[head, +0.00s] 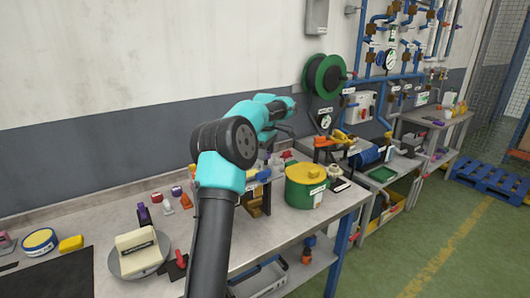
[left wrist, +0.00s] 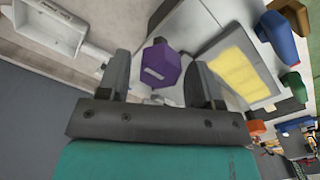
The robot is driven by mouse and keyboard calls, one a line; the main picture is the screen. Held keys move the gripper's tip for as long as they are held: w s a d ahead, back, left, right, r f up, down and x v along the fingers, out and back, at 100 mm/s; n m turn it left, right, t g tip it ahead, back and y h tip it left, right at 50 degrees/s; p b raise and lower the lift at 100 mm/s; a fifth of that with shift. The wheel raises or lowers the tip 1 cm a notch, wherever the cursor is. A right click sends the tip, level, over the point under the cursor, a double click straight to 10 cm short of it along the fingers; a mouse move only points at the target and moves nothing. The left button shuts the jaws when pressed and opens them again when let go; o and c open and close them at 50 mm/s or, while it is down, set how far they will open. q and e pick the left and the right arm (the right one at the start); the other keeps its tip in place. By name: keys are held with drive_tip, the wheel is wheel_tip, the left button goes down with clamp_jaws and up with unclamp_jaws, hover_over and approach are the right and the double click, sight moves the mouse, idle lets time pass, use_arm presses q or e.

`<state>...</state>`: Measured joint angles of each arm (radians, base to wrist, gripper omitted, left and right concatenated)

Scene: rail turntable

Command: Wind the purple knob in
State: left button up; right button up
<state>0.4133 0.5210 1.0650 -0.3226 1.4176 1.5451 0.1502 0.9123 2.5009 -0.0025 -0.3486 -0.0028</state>
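The purple knob (left wrist: 161,66) shows in the left wrist view as a faceted block with a small pale mark on it. My left gripper (left wrist: 158,62) is open, with one finger on each side of the knob. Gaps show between the knob and both fingers, so it is not clamped. In the head view my left arm reaches over the bench toward the wall, and I cannot make out the knob there; the arm may hide it. My right gripper is in neither view.
A green pot with a yellow lid (head: 306,184) stands right of my arm on the bench. A pale block (head: 137,248) sits on a round grey plate at left. Small coloured-cap items stand behind it. A yellow panel (left wrist: 232,68) lies right of the knob.

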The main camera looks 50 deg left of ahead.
use_arm(q)
drive_tip(key=c, duration=0.8)
